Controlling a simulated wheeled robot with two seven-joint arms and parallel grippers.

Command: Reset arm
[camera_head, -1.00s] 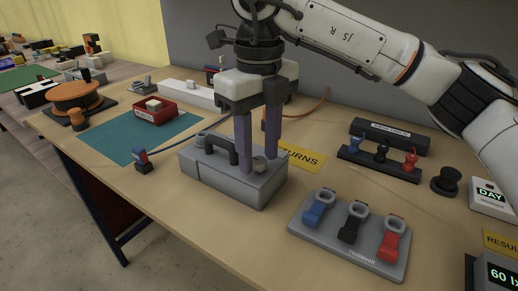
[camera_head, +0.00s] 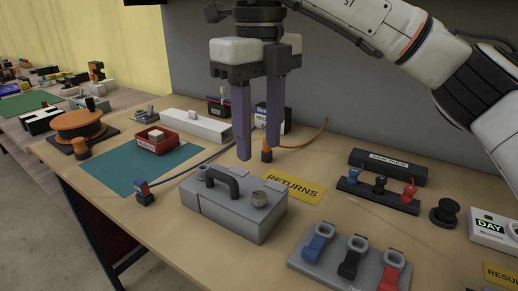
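My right gripper (camera_head: 258,150) hangs above the table with its two purple fingers pointing down. The fingers are apart with nothing between them, and they are behind and above the grey box. My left gripper is not in view.
A yellow RETURNS card (camera_head: 293,190) lies right of the box. A rack (camera_head: 345,262) with blue, black and red clips stands in front. A red tray (camera_head: 156,141) sits on the green mat (camera_head: 125,172). A white bar (camera_head: 197,125) lies behind.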

